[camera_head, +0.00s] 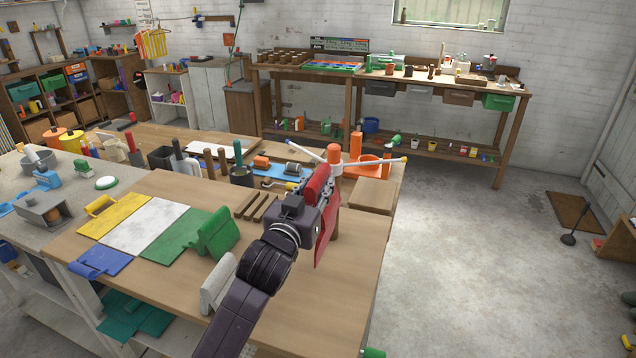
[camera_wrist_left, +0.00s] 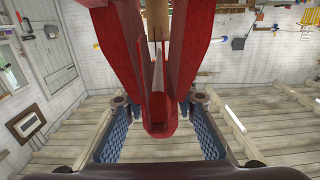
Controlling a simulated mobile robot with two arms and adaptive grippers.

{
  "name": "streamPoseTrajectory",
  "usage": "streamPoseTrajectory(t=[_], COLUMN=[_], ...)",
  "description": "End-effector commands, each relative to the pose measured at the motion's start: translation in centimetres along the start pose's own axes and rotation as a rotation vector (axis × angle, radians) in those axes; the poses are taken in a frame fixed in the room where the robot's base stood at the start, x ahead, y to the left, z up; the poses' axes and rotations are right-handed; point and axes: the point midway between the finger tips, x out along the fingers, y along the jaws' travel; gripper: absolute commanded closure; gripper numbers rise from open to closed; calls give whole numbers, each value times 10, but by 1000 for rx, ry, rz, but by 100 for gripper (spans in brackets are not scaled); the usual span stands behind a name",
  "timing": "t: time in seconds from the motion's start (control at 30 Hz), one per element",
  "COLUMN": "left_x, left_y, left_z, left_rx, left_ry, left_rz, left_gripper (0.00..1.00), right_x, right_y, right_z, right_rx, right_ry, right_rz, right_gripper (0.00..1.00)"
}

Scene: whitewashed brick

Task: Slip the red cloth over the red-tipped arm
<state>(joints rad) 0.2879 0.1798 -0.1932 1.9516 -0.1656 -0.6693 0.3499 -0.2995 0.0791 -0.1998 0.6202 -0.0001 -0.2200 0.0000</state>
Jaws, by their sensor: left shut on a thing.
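The red cloth (camera_head: 327,235) hangs in folds from my left gripper (camera_head: 312,198), beside a stand with an orange hub (camera_head: 335,153) on a wooden post. In the left wrist view the red cloth (camera_wrist_left: 188,55) spreads in two flaps, its narrow end between the jaws of the left gripper (camera_wrist_left: 158,125). A pale rod (camera_wrist_left: 157,70) shows between the flaps and points at the camera; its tip is hidden or merges with the red. Two other white arms reach out from the hub, one left with a blue tip (camera_head: 262,142), one right with a yellow tip (camera_head: 403,159). My right gripper is out of view.
Yellow (camera_head: 115,215), white (camera_head: 146,225) and green (camera_head: 178,240) flat pieces lie on the wooden table (camera_head: 345,290). A green folded holder (camera_head: 214,234) and a white one (camera_head: 218,284) stand near my left arm.

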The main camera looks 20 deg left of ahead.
Motion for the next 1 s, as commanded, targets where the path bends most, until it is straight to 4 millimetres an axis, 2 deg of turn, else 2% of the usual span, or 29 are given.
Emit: streamPoseTrajectory(t=[0.23,0.27,0.43,0.77,0.87,1.0], left_x=[0,0,0,-2,-10,-34], left_y=[0,0,0,0,0,0], left_z=[0,0,0,2,2,2], left_rx=[0,0,0,0,0,1], left_ry=[2,2,1,-1,0,-2], left_rz=[0,0,0,0,0,1], left_gripper=[100,73,54,54,54,54], right_x=[0,0,0,0,0,0], right_y=[0,0,0,2,2,1], right_z=[0,0,0,2,2,1], right_rx=[0,0,0,-2,-1,-1], right_ry=[0,0,0,-2,-2,-1], right_rz=[0,0,0,2,2,1], right_gripper=[59,59,59,59,59,59])
